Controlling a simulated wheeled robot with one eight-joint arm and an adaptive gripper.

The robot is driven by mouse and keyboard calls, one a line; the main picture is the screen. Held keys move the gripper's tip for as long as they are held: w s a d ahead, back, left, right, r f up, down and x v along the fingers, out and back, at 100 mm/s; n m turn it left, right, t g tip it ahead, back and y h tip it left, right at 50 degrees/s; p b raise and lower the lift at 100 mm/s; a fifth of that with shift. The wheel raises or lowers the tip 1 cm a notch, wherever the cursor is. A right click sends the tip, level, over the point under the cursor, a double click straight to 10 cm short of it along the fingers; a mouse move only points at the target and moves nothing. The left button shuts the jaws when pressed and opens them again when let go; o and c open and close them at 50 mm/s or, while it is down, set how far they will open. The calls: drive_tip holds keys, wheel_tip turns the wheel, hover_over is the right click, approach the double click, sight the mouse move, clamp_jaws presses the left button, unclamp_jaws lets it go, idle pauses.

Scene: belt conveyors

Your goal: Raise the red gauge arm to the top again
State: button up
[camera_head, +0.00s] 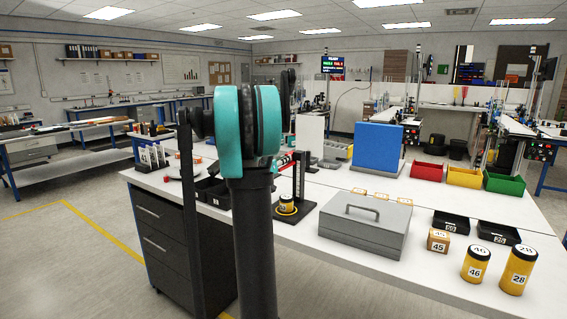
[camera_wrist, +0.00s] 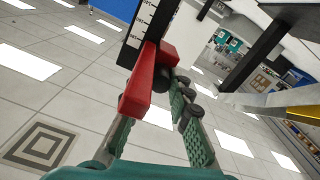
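The gauge (camera_head: 299,178) is a black upright post with a scale, standing on a dark base on the white bench. Its red arm (camera_head: 284,161) shows partly behind my arm in the head view. In the wrist view the red arm (camera_wrist: 139,91) lies across the fingertips, with a black round part beside it and the white-marked scale (camera_wrist: 147,18) beyond. My gripper (camera_wrist: 150,112) has its green-padded fingers apart, close to the red arm. Contact is unclear, and the left fingertip is partly hidden by the red arm.
A grey case (camera_head: 365,226) stands right of the gauge, with a blue panel (camera_head: 377,150) behind. Yellow canisters (camera_head: 476,265), a box (camera_head: 438,241) and black trays (camera_head: 451,222) are at the right. Black bins (camera_head: 213,193) are left of the gauge. The bench's front edge is partly clear.

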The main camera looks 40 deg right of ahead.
drive_tip(key=o, duration=0.4)
drive_tip(key=v, duration=1.2)
drive_tip(key=shift+f, duration=0.1)
drive_tip(key=s+a+f+n+g+y, duration=0.1)
drive_tip(key=s+a+f+n+y, duration=0.2)
drive_tip(key=s+a+f+y, duration=0.2)
drive_tip(key=s+a+f+n+y, duration=0.4)
drive_tip(key=s+a+f+y, duration=0.2)
drive_tip(key=s+a+f, duration=0.5)
drive_tip(key=s+a+f+n+g+y, duration=0.1)
drive_tip(key=s+a+f+n+y, duration=0.2)
drive_tip(key=s+a+f+y, duration=0.2)
drive_tip(key=shift+s+a+f+n+g+y, duration=0.1)
drive_tip(key=shift+s+a+f, duration=0.4)
drive_tip(key=shift+a+f, duration=1.15)
drive_tip(key=shift+s+a+f+n+g+y, duration=0.1)
drive_tip(key=shift+s+a+f, duration=0.6)
drive_tip(key=shift+a, duration=1.65)
drive_tip(key=shift+s+a+f+n+g+y, duration=0.1)
drive_tip(key=shift+s+a+f, duration=0.25)
drive_tip(key=shift+a+f, duration=1.4)
